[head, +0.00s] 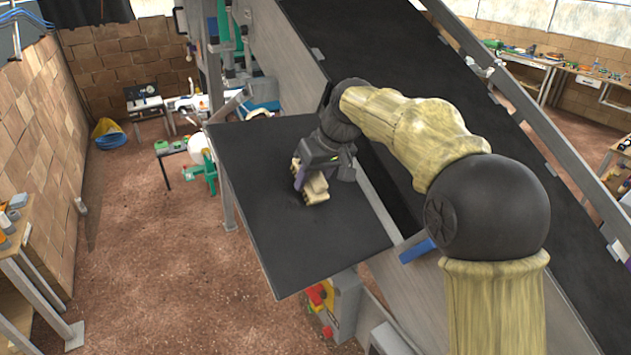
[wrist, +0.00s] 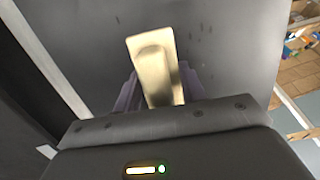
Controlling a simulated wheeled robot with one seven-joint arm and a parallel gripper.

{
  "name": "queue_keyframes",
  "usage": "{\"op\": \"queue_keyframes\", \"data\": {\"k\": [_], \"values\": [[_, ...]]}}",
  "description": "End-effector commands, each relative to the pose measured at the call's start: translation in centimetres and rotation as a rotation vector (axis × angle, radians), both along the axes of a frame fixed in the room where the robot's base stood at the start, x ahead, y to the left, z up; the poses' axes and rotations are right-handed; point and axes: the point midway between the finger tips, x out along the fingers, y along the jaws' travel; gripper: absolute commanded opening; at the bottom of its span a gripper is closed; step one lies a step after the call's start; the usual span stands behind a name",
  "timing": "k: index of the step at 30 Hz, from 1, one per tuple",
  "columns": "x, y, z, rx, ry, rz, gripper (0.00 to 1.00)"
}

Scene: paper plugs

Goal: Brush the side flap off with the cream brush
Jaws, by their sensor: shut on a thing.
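The side flap (head: 275,220) is a flat black panel beside the sloping conveyor. It fills most of the wrist view as a dark grey surface (wrist: 215,40) with several small dark specks on it. My gripper (head: 303,183) is over the middle of the flap and points down at it. Its purple fingers are shut on the cream brush (head: 316,187). In the wrist view the brush (wrist: 155,65) stands out between the two fingers of my gripper (wrist: 155,90). Whether the brush touches the flap is hard to tell.
The black conveyor belt (head: 375,50) slopes down behind my arm, with grey side rails. A red and yellow switch box (head: 321,296) hangs below the flap's near edge. Open brown floor (head: 150,260) lies left of the flap. Workbenches stand along the walls.

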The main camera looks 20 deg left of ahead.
Motion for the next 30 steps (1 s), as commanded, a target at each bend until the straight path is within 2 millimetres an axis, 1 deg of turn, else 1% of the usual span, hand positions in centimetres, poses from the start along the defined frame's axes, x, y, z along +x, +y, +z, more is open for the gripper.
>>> {"op": "queue_keyframes", "data": {"k": [10, 22, 30], "values": [[0.1, 0.4, 0.0, 0.003, 0.0, 0.001, 0.22], [1.7, 2.2, 1.5, 0.002, 0.0, 0.004, 0.22], [1.9, 2.3, 1.8, 0.0, 0.002, 0.002, 0.22]]}}
